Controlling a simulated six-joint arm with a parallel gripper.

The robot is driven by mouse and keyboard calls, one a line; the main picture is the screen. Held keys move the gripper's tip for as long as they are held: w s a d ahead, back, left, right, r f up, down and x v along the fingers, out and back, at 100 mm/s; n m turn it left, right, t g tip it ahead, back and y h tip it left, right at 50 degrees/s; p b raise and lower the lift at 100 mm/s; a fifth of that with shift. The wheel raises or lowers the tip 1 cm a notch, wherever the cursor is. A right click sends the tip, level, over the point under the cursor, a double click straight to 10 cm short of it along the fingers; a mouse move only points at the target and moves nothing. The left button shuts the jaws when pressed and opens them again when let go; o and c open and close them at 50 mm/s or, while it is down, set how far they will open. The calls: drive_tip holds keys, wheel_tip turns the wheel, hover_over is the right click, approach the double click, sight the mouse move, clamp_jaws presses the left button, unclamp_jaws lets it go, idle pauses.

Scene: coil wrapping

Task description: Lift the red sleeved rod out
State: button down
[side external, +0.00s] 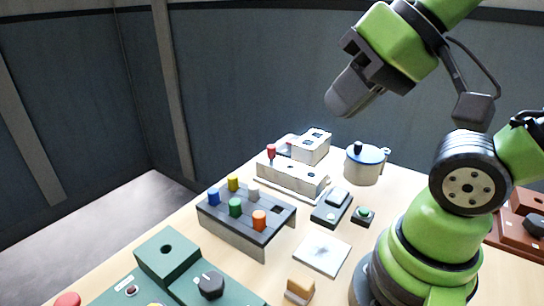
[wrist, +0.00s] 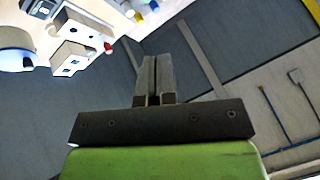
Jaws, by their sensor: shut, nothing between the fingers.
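The red sleeved rod (side external: 271,151) stands upright at the left end of the white block machine (side external: 292,178); its lower part is hidden in or behind the block. In the wrist view its red end (wrist: 108,48) shows small at the upper left, beside the white machine (wrist: 72,58). My gripper (side external: 340,108) is high above the table, up and to the right of the rod in the side view, and well apart from it. In the wrist view my gripper (wrist: 149,64) has its two fingers together with nothing between them.
A dark rack (side external: 245,216) holds blue, yellow, green, grey and orange pegs and has one empty hole. A blue-lidded pot (side external: 365,164) stands right of the machine. A green box (side external: 168,256), small switch boxes and a white pad (side external: 321,252) fill the front.

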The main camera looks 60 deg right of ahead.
drive_tip(key=c, duration=0.8)
unclamp_jaws()
drive_tip(key=m+g+h, duration=0.3)
drive_tip(key=h, duration=0.1)
hover_over(271, 146)
drive_tip(key=s+a, duration=0.4)
wheel_tip(271, 146, down, 12)
drive_tip(key=shift+g, duration=0.3)
drive_tip(key=x, duration=0.2)
drive_tip(key=d+x, duration=0.1)
drive_tip(key=x, duration=0.4)
drive_tip(key=shift+s+d, duration=0.15)
drive_tip(key=shift+d, duration=0.15)
drive_tip(key=shift+x, duration=2.85)
